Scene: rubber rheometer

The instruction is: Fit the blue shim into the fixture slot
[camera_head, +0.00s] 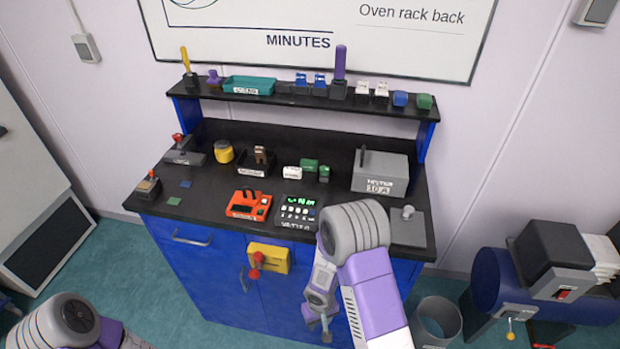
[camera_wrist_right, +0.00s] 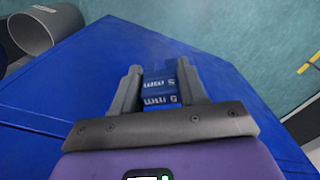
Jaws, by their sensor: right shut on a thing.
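My right gripper (camera_head: 322,318) hangs low in front of the blue cabinet, below the bench top. In the right wrist view its two grey fingers (camera_wrist_right: 161,88) are shut on a small blue block (camera_wrist_right: 160,86) with white lettering, which may be the blue shim. The block is too small or hidden to see in the head view. A flat blue piece (camera_head: 186,184) lies on the left of the bench. I cannot tell which bench item holds the fixture slot. Part of my left arm shows at bottom left; its gripper is out of view.
The black bench (camera_head: 215,195) carries a red device (camera_head: 249,204), a green-lit panel (camera_head: 297,212), a grey box (camera_head: 380,174) and a grey plate with a knob (camera_head: 408,226). A yellow block with a red knob (camera_head: 268,258) sticks out in front. A bin (camera_head: 436,322) stands at right.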

